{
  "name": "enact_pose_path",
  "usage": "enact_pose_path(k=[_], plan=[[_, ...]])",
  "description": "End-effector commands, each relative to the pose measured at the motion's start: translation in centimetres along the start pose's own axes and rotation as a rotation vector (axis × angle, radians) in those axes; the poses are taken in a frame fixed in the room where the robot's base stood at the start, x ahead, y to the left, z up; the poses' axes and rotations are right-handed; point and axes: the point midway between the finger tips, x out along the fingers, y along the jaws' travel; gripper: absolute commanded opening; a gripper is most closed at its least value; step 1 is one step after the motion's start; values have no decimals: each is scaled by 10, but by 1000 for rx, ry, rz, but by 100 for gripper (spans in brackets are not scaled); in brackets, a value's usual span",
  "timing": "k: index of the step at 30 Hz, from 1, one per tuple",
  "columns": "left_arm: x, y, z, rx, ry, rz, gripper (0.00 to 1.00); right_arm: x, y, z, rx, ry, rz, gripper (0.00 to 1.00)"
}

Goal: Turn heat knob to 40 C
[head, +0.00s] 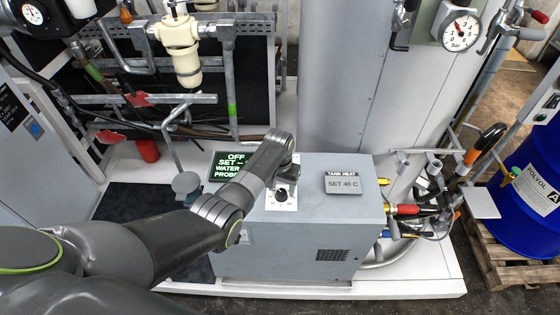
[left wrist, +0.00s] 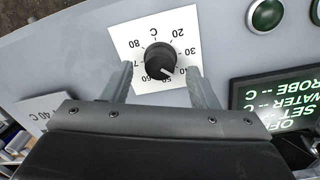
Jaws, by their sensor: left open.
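The black heat knob (left wrist: 160,60) sits at the centre of a white dial plate (left wrist: 126,44) marked in degrees C. Its white pointer mark faces the lower right in the left wrist view, around the 40 to 50 marks; the exact value is hard to tell. In the head view the knob (head: 282,194) is on top of the grey heater box (head: 300,232). My left gripper (left wrist: 160,76) is open, with one finger on each side of the knob; contact cannot be told. In the head view its fingers are mostly hidden behind my arm. My right gripper is out of view.
A lit display (head: 232,165) reads OFF, with dashes for the set value. A sign (head: 342,183) reads TANK HEAT, SET 40 C. A green lamp (left wrist: 267,14) is near the dial. Hoses and valves (head: 408,209) crowd the box's right side, with a blue drum (head: 535,205) beyond.

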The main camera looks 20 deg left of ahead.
Motion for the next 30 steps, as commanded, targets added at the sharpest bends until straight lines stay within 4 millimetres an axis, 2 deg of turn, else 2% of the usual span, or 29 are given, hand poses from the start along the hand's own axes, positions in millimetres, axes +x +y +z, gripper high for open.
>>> enact_pose_path(k=[7,21,24,30], plan=[[-41,-1,0,0,4,-1,53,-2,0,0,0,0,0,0],[-130,-1,-1,0,4,-1,53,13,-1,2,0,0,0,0],[-143,-1,-1,-1,3,-1,53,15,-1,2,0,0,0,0],[-153,0,0,0,1,0,53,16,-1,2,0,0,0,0]])
